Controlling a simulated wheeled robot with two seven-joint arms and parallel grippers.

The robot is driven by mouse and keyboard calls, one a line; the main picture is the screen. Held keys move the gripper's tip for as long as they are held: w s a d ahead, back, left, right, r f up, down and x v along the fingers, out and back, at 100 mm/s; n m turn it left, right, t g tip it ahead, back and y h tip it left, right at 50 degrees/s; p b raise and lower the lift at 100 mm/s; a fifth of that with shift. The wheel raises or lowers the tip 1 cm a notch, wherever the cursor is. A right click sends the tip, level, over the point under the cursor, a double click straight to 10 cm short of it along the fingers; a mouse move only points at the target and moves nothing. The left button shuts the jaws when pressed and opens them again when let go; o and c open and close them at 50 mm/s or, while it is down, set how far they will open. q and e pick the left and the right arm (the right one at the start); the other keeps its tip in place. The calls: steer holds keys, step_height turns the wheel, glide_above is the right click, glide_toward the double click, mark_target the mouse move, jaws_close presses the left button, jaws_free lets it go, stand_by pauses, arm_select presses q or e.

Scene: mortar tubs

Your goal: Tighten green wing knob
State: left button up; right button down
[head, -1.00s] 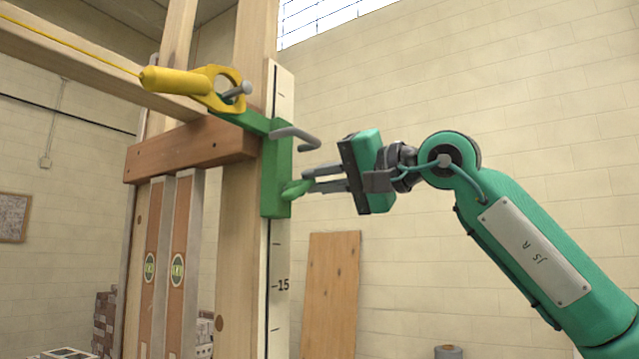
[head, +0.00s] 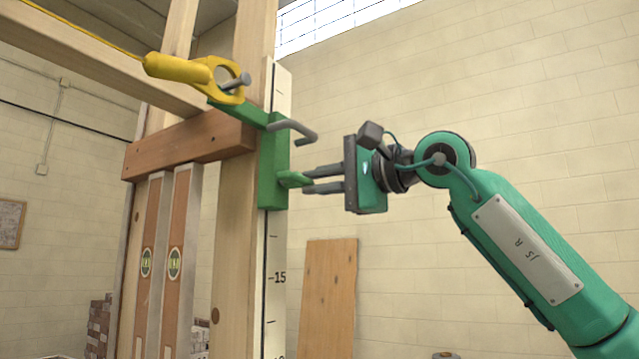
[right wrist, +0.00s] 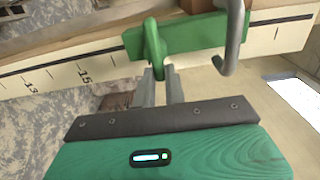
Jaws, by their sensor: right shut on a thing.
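The green wing knob (head: 293,179) sticks out from the lower part of a green clamp body (head: 270,165) on a marked pole (head: 275,240). My right gripper (head: 308,180) reaches it from the right, its two grey fingers shut on the knob. In the head view the knob's wing lies nearly flat. In the right wrist view the knob (right wrist: 154,45) is at the fingertips (right wrist: 158,72), in front of the green clamp (right wrist: 195,35). My left gripper is in neither view.
A grey bent rod (head: 295,128) juts from the clamp just above my right gripper. Two levels (head: 163,265) lean against the wooden post. A board (head: 328,295) leans on the wall behind.

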steer(key=shift+r, duration=0.1)
stand_by(0.3)
steer(key=c, duration=1.5)
jaws_free()
steer(key=shift+o, duration=0.2)
steer(key=b+v, duration=0.4)
steer(key=v, duration=1)
steer(key=shift+b, duration=0.35)
